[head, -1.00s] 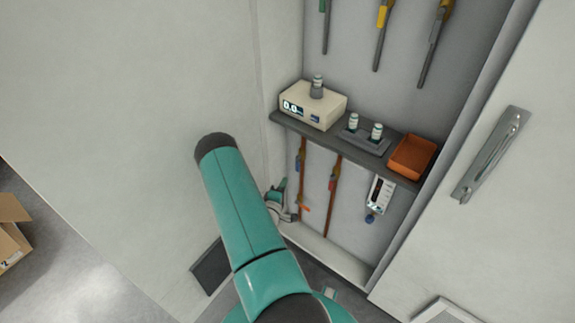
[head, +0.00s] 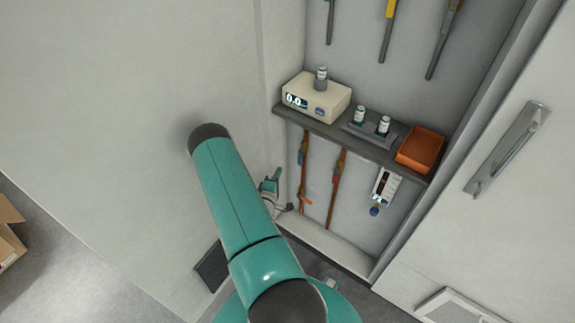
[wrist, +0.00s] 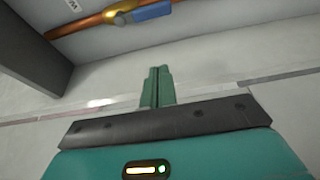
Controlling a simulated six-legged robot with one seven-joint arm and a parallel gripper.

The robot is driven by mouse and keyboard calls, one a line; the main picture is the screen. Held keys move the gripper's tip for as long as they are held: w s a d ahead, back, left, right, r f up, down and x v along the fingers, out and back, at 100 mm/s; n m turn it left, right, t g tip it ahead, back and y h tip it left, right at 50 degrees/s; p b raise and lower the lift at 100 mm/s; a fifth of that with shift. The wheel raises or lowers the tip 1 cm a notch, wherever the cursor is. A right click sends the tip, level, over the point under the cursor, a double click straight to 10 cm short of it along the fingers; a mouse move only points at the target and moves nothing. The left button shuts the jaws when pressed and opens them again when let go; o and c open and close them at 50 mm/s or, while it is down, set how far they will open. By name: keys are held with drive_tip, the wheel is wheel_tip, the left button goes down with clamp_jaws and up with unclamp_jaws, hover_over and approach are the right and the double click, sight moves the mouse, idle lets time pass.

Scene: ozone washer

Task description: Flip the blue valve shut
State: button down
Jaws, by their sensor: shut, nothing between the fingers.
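The blue valve (head: 301,157) sits on the left copper pipe under the shelf, small in the head view. In the wrist view, its blue lever (wrist: 152,11) lies roughly along the copper pipe beside the brass valve body (wrist: 120,16). My gripper (head: 271,182) is to the left of that pipe and lower than the valve in the head view. In the wrist view, the fingers of my gripper (wrist: 158,72) are together and empty, pointing toward the pipe. A gap shows between the fingertips and the lever.
A grey shelf (head: 376,151) above the pipes holds a beige meter (head: 316,98), small vials and an orange tray (head: 420,149). A second copper pipe (head: 336,195) and a white gauge (head: 385,186) are to the right. A pale wall panel (head: 130,90) stands left.

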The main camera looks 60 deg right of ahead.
sight(300, 157)
drive_tip(key=s+d, duration=0.2)
drive_tip(key=d, duration=0.7)
drive_tip(key=shift+s, duration=0.15)
